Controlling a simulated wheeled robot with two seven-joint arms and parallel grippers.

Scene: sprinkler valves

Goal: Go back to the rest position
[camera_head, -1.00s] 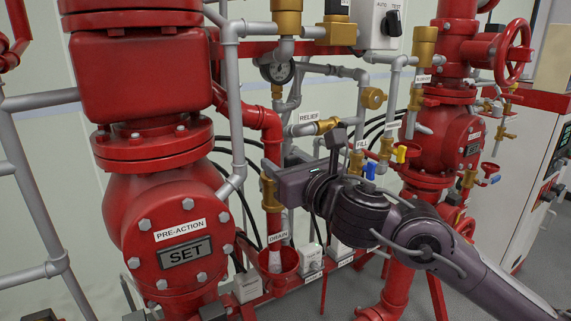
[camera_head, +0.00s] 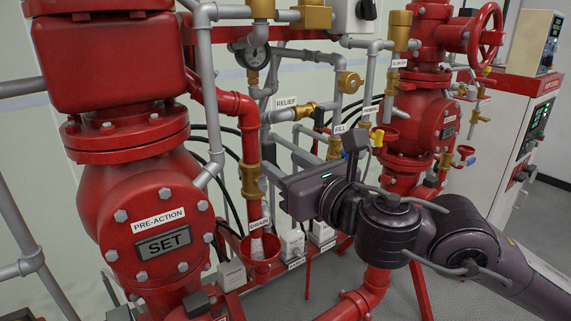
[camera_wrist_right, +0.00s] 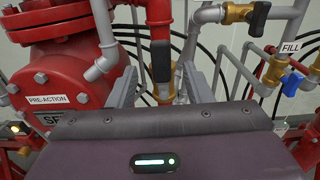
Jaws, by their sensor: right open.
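My right gripper (camera_head: 272,178) is open and empty, just right of the brass drain valve (camera_head: 251,180) on the red drain pipe, with its arm coming in from the lower right. In the right wrist view, the two grey fingers (camera_wrist_right: 158,85) stand wide apart. A black lever (camera_wrist_right: 160,62) shows between and beyond them, with no visible contact. My left gripper is in neither view.
The red pre-action valve (camera_head: 150,225) stands at left. The FILL valve's blue handle (camera_wrist_right: 291,83) is to the right in the wrist view. The drain funnel (camera_head: 262,265) is below my gripper. A white cabinet (camera_head: 515,130) stands at right; grey floor (camera_head: 475,298) is free at lower right.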

